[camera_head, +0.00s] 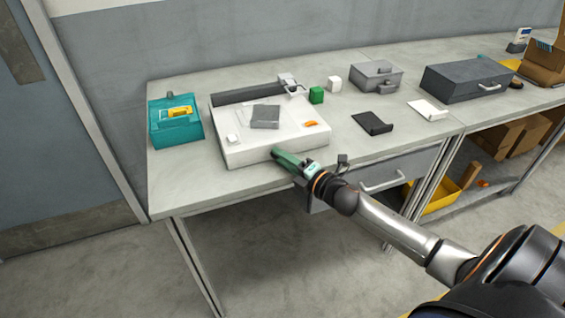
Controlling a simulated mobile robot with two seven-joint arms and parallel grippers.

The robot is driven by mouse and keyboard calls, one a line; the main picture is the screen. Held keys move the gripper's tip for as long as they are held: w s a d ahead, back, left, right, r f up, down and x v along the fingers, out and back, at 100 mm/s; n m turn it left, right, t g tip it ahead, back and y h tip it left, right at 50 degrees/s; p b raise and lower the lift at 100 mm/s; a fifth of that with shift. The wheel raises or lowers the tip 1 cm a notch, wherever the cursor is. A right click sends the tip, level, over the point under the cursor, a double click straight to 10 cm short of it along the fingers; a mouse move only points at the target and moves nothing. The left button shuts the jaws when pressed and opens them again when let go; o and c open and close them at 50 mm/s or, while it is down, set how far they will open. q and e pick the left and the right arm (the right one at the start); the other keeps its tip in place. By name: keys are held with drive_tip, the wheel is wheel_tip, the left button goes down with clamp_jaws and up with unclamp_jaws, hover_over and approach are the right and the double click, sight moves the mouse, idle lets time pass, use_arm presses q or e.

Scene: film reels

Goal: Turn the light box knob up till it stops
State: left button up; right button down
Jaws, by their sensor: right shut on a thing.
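The light box (246,153) is a low white box on the grey workbench. A grey slab (265,117), a small white block and an orange piece (310,124) lie on its top. My right gripper (276,154) reaches in from the lower right and meets the front face of the light box. It is shut on the knob there. The knob is hidden behind the green gripper body, so its turn angle does not show. My left gripper is not in view.
A teal box (173,133) stands left of the light box. A green block (316,95) and a white block (334,83) stand behind right. Grey boxes (462,88) stand farther right. A drawer handle (383,184) juts out below the bench top, near my right arm.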

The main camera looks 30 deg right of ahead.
drive_tip(key=shift+m, duration=0.3)
drive_tip(key=c, duration=0.6)
unclamp_jaws()
drive_tip(key=shift+f, duration=0.1)
drive_tip(key=shift+s+f, duration=0.1)
